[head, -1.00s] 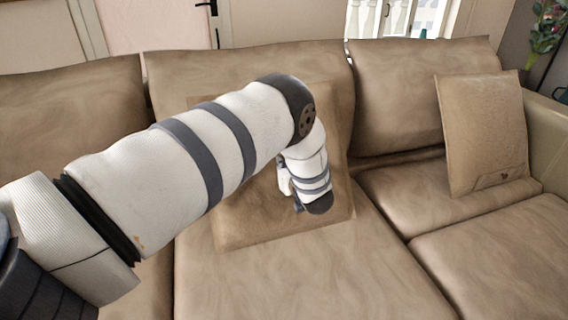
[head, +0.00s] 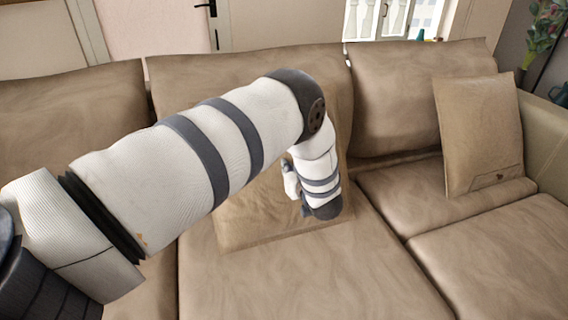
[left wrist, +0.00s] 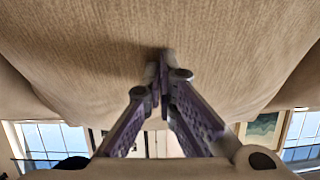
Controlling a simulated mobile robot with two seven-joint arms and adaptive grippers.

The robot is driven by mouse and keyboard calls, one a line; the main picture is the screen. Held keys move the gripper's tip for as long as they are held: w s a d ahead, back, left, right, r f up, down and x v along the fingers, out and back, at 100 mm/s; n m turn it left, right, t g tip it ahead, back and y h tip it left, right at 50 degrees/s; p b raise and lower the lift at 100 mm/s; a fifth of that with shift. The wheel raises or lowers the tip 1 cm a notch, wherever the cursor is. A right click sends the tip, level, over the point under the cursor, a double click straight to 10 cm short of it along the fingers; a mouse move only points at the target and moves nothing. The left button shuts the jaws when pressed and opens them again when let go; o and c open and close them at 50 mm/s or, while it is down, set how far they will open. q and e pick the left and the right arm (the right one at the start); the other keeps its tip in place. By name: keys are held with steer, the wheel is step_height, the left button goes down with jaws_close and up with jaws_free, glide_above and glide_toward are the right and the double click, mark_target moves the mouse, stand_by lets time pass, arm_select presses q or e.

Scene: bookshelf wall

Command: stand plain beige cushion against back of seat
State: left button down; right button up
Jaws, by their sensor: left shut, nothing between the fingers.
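The plain beige cushion (head: 257,217) is on the middle of the sofa, tilted back toward the backrest (head: 215,68). My left arm hides much of it, including most of its upper part, so I cannot tell how closely its top meets the backrest. Its lower edge is on the seat (head: 300,275). My left gripper (head: 305,208) is in front of the cushion, mostly hidden by its own wrist. In the left wrist view, the gripper (left wrist: 164,58) is shut and empty, its tips at or very near a beige fabric surface (left wrist: 230,45). My right gripper is not in view.
A second beige cushion (head: 478,130) with a small dark mark leans at the sofa's right end, beside the armrest (head: 548,130). The right seats (head: 490,245) are clear. A plant (head: 547,35) stands behind the right end.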

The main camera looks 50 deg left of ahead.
arm_select(q)
steer(key=shift+w+a+f+b, duration=0.15)
steer(key=shift+a+f+b, duration=0.15)
steer(key=shift+a+f, duration=0.25)
steer(key=shift+w+a+f+b, duration=0.15)
steer(key=shift+a+f+b, duration=0.15)
steer(key=shift+a+f, duration=0.15)
steer(key=shift+w, duration=0.1)
steer(key=p+v, duration=0.1)
steer(key=v, duration=0.1)
steer(key=r+p+v, duration=0.1)
steer(key=v, duration=0.1)
steer(key=shift+d+r, duration=0.15)
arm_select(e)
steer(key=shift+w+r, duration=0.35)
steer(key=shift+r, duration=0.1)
